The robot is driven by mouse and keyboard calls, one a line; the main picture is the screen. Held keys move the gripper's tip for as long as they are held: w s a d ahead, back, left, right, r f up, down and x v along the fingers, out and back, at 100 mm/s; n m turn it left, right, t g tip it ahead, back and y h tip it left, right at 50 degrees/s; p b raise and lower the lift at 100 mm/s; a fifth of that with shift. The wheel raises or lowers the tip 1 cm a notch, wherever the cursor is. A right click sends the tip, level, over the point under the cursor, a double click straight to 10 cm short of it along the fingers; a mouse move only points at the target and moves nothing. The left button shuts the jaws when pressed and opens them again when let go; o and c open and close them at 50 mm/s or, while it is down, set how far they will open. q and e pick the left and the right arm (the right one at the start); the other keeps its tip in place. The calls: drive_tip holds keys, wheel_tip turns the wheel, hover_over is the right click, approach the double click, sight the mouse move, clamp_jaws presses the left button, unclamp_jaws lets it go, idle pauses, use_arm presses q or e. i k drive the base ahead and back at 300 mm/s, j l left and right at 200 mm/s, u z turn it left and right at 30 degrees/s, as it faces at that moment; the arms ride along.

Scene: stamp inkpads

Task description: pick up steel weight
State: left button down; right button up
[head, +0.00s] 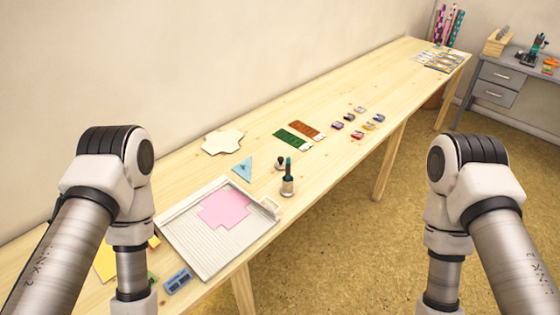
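My two arms come in from the left and right sides, well apart from these objects. Both of my grippers are below the frame and out of sight.
A paper trimmer board (176,233) with a pink cut-out (224,207) lies in front. A blue triangle (243,168), a cream card (222,141), green (293,139) and brown (306,130) strips and several small inkpads (354,135) lie further along. The far table stretch is mostly clear.

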sight(280, 164)
drive_tip(key=i+l+u, duration=0.1)
drive_tip(key=u, duration=0.25)
drive_tip(key=l+u, duration=0.4)
drive_tip(key=i+l+u, duration=0.1)
drive_tip(key=u, duration=0.25)
drive_tip(key=l+u, duration=0.2)
drive_tip(key=l, duration=0.9)
drive_tip(key=l+u, duration=0.2)
drive_tip(key=l, duration=0.9)
drive_tip(key=k+l+u, duration=0.2)
drive_tip(key=l, duration=0.9)
drive_tip(key=i+l, duration=0.55)
